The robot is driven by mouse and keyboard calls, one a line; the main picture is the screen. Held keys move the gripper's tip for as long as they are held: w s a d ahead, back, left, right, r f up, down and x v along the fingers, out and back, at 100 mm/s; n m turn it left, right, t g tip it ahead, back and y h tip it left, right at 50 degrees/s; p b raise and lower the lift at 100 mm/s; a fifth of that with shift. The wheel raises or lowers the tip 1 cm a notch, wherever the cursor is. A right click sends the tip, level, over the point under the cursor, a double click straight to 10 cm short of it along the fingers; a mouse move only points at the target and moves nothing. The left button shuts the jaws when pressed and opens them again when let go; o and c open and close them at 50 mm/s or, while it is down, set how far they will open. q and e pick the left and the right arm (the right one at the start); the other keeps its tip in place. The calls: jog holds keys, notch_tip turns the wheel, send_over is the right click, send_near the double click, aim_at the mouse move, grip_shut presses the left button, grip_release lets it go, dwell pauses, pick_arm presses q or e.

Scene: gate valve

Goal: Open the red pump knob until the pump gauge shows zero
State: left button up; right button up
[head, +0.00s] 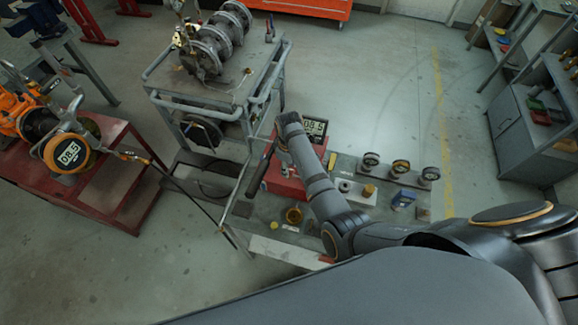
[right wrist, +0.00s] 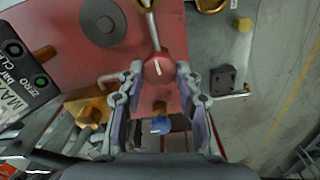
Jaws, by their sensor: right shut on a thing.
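The red knob (right wrist: 153,76) shows in the right wrist view, between the two fingers of my right gripper (right wrist: 160,70), which is shut on it. A metal rod runs up from the knob. In the head view my right arm reaches over the red pump (head: 285,186) and hides the knob and fingertips. The pump gauge (head: 315,127) stands behind the arm and reads about 08.5. Part of the gauge's dark face with its buttons (right wrist: 28,68) shows at the left of the right wrist view. My left gripper is not in view.
A second gauge (head: 69,152) on an orange machine at left also seems to read about 08.5. A hose runs from there to the pump table. A valve cart (head: 205,85) stands behind; floor at right is clear.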

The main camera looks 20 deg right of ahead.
jog(key=shift+n, duration=0.8)
jog(key=o, duration=1.1)
jog(key=shift+o, duration=0.2)
notch_tip(320, 180, up, 12)
